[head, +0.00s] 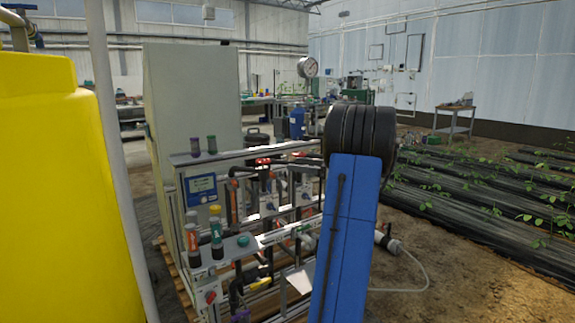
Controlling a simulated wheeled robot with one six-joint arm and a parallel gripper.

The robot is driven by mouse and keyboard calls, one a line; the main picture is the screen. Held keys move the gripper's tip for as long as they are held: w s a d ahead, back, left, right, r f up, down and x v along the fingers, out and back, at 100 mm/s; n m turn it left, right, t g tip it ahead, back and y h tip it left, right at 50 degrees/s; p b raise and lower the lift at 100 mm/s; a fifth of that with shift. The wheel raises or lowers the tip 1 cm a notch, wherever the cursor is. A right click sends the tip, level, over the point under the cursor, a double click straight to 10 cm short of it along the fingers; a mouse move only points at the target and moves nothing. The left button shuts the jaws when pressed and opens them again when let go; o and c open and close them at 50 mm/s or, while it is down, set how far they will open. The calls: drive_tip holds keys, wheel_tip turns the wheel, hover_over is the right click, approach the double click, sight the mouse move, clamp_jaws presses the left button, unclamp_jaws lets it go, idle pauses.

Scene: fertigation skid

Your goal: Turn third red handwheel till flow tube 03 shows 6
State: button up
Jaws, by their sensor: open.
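The fertigation skid (262,239) stands in the middle of the head view, a metal frame of pipes and valves. Small red parts (263,161) show along its upper rail; they are too small to tell which is the third handwheel. Upright tubes with orange and dark parts (233,200) sit below the rail. Their labels and readings, including tube 03, cannot be read. My blue arm link and black joint cover the skid's right part. My gripper is not visible in this view.
A yellow tank (65,190) and a pale post (118,165) stand close at the left. A grey cabinet (195,95) is behind the skid. A display panel (201,189) is on its left end. A pale hose (415,280) lies on the soil at right, near plant beds (480,185).

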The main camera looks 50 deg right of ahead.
sight(263, 160)
drive_tip(key=shift+v, duration=1.05)
drive_tip(key=shift+w, duration=0.1)
idle(0.9)
drive_tip(key=w+a+r+m+t+h, duration=0.3)
drive_tip(key=w+a+r+m+h, duration=0.1)
drive_tip(key=w+a+r+h, duration=0.3)
drive_tip(key=s+a+f+m+g+h, duration=0.4)
drive_tip(key=s+a+f+m+h, duration=0.2)
drive_tip(key=a+f+h, duration=0.15)
drive_tip(key=shift+h, duration=0.45)
drive_tip(key=x, duration=1.7)
drive_tip(key=shift+w+a+r, duration=0.15)
drive_tip(key=shift+w, duration=0.05)
drive_tip(key=c, duration=1)
